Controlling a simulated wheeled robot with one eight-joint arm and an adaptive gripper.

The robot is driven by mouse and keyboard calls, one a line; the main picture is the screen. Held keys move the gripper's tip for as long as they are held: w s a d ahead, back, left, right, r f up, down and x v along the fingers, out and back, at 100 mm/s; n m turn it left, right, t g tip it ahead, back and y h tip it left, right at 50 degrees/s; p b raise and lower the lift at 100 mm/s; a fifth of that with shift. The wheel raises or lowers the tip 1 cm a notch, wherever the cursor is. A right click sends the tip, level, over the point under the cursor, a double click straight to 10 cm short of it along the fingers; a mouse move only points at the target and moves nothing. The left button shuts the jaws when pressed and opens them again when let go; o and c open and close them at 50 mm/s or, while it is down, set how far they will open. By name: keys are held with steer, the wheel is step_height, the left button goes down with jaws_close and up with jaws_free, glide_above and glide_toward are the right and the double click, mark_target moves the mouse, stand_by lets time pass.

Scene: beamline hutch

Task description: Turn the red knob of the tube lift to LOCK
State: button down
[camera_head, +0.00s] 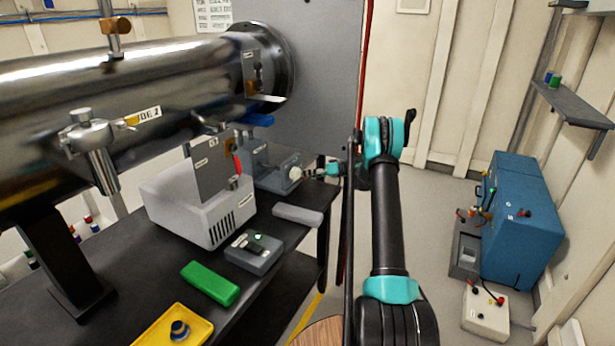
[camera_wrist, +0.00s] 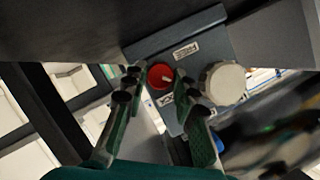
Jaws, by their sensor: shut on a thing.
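The red knob (camera_wrist: 158,76) sits on the grey face of the tube lift (camera_wrist: 205,22) in the wrist view. A pale mark shows on the knob, but I cannot tell exactly which label it points to. The FREE label (camera_wrist: 187,50) is above right of the knob, and the LOCK label (camera_wrist: 167,99) is just below it. My gripper (camera_wrist: 159,80) is shut on the red knob, one finger on each side. In the head view the tube lift (camera_head: 268,172) stands at the far table edge, with my gripper (camera_head: 316,169) at its right side. The red knob is hidden there.
A large white knob (camera_wrist: 223,83) is right beside my fingers; it also shows in the head view (camera_head: 294,173). A steel tube (camera_head: 190,80) lies above the lift. A grey box (camera_head: 170,210), a green block (camera_head: 210,282) and a small switch box (camera_head: 254,252) are on the dark table.

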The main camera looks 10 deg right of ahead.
steer(key=m+y, duration=0.1)
steer(key=m+g, duration=0.1)
steer(key=m, duration=0.1)
steer(key=shift+w+d+f+y, duration=0.1)
steer(key=shift+d+f+y, duration=0.05)
steer(key=shift+y, duration=0.25)
steer(key=shift+f+m+y, duration=0.1)
steer(key=shift+m+y, duration=0.5)
steer(key=shift+m, duration=0.9)
steer(key=c, duration=1.2)
jaws_free()
steer(key=v, duration=1.2)
steer(key=shift+w+d+f, duration=0.1)
steer(key=shift+w+f, duration=0.05)
